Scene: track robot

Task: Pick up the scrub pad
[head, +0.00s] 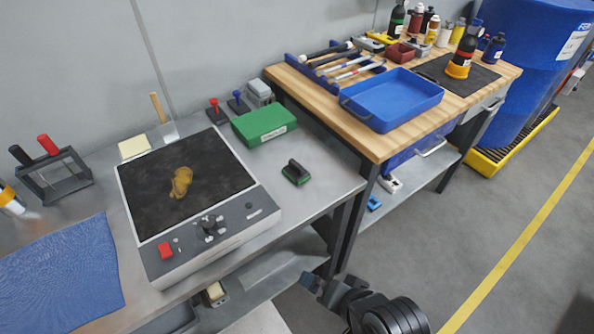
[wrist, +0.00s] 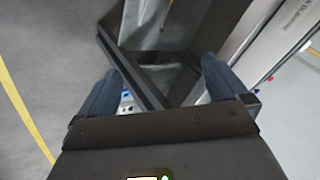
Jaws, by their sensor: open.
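The scrub pad (head: 296,173), a small green pad with a black handle, lies on the steel bench near its right end, right of the hot plate (head: 250,211) and in front of the green box. My gripper shows low in the head view (head: 320,287), below and in front of the bench edge, well apart from the pad. In the wrist view my gripper (wrist: 162,70) is open and empty, with its two bluish fingers spread. The pad cannot be made out in the wrist view.
A green box (head: 264,125) stands behind the pad. A wooden bench with a blue tray (head: 392,100) stands at the right. The steel top around the pad is clear. A lower shelf (head: 275,277) and dark bench legs are close to my gripper.

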